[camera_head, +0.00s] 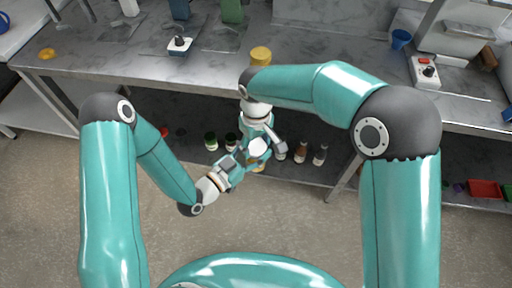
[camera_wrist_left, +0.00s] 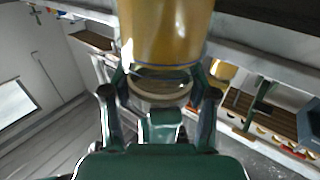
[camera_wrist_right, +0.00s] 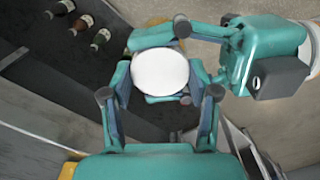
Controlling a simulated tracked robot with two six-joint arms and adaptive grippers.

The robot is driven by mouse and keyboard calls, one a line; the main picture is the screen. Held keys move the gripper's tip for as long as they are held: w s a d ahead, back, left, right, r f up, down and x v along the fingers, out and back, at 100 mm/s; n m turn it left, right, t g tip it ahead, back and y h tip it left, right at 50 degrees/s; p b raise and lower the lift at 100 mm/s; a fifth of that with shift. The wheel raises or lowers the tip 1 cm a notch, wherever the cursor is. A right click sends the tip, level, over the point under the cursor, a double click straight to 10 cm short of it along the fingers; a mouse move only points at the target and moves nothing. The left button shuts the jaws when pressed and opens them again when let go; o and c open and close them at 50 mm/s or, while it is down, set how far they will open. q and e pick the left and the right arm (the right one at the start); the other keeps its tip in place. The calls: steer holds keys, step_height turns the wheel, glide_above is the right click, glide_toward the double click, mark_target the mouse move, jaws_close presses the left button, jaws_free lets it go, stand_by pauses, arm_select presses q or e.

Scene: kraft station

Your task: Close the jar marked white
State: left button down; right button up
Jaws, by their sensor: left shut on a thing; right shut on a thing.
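A jar with an amber-yellow body (camera_wrist_left: 166,25) is held between the fingers of my left gripper (camera_head: 243,163), in front of the table. A little of its yellow (camera_head: 259,166) shows below the grippers in the head view. My right gripper (camera_wrist_right: 160,88) is shut on a round white lid (camera_wrist_right: 160,72), seen from above. The lid (camera_head: 258,148) also shows in the head view, directly over the left gripper. The left gripper's fingers reach in below the lid in the right wrist view. The fingers hide the meeting of lid and jar, so I cannot tell whether the lid is seated.
A yellow-topped jar (camera_head: 260,57) stands near the table's front edge, close to my right arm. A yellow lid (camera_head: 46,54) lies at the table's left. Several small bottles (camera_head: 301,152) stand on the lower shelf. A switch box (camera_head: 425,71) is at the right.

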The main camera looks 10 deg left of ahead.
stand_by(0.7)
steer(key=o, duration=1.3)
steer(key=shift+r, duration=0.15)
steer(key=shift+r, duration=2.15)
steer(key=shift+c, duration=0.4)
step_height(320, 180, up, 4)
steer(key=n, duration=0.4)
steer(key=shift+f, duration=0.25)
steer(key=shift+f, duration=0.1)
